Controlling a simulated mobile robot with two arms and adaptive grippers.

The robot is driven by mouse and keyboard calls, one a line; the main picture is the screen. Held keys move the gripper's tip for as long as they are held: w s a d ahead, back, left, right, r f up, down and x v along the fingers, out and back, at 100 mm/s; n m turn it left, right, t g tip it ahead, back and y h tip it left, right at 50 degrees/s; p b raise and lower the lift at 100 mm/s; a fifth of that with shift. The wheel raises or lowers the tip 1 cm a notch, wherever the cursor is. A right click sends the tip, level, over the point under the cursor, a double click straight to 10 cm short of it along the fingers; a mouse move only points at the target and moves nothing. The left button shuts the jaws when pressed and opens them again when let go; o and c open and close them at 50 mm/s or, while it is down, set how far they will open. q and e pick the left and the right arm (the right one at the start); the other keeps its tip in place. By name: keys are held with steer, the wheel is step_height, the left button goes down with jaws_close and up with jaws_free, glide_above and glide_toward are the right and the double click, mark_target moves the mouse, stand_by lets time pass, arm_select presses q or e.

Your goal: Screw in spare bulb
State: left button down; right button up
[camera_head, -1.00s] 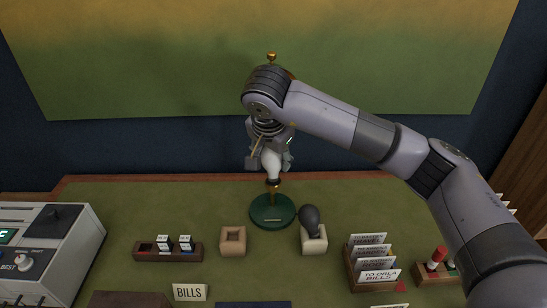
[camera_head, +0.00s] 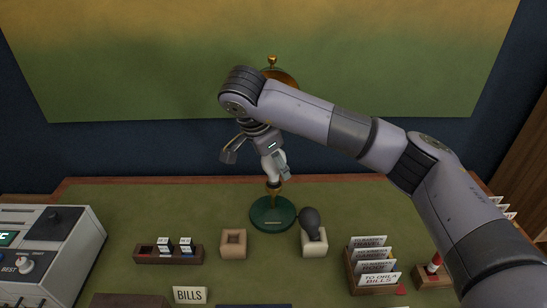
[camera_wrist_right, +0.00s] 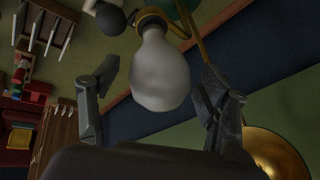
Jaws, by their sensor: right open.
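The lamp has a green round base (camera_head: 273,214), a brass stem and a brass shade partly hidden behind my arm. A white bulb (camera_head: 270,167) stands upright at the lamp's socket above the base; how deeply it is seated I cannot tell. My right gripper (camera_head: 256,158) is open at the bulb's upper part and tilted. In the right wrist view the bulb (camera_wrist_right: 162,75) is between the spread fingers of the right gripper (camera_wrist_right: 158,88), with gaps on both sides. A dark bulb (camera_head: 309,219) sits in a pale holder (camera_head: 314,243). My left gripper is out of view.
An empty wooden block with a square recess (camera_head: 233,244) stands left of the lamp base. A rack of cards (camera_head: 372,267) stands at the right, a small wooden tray (camera_head: 168,254) at the left. A grey device (camera_head: 45,250) fills the left edge. The brass shade (camera_wrist_right: 275,155) is close to the right gripper.

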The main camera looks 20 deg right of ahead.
steer(key=shift+f+n+t+y+b, duration=0.2)
steer(key=shift+n+t+y+b, duration=0.2)
steer(key=shift+n+b, duration=0.6)
steer(key=n+y, duration=0.1)
steer(key=n, duration=0.1)
steer(key=n+b, duration=0.1)
steer(key=n, duration=0.2)
steer(key=shift+d+t+y, duration=0.15)
steer(key=shift+t+y, duration=0.25)
steer(key=n+y, duration=0.1)
steer(key=n, duration=0.2)
steer(key=shift+r+n+y+b, duration=0.15)
steer(key=shift+n+y+b, duration=0.25)
steer(key=n+y, duration=0.1)
steer(key=n, duration=0.1)
steer(key=n+y, duration=0.1)
steer(key=n, duration=0.2)
steer(key=shift+g, duration=0.4)
steer(key=shift+c, duration=0.6)
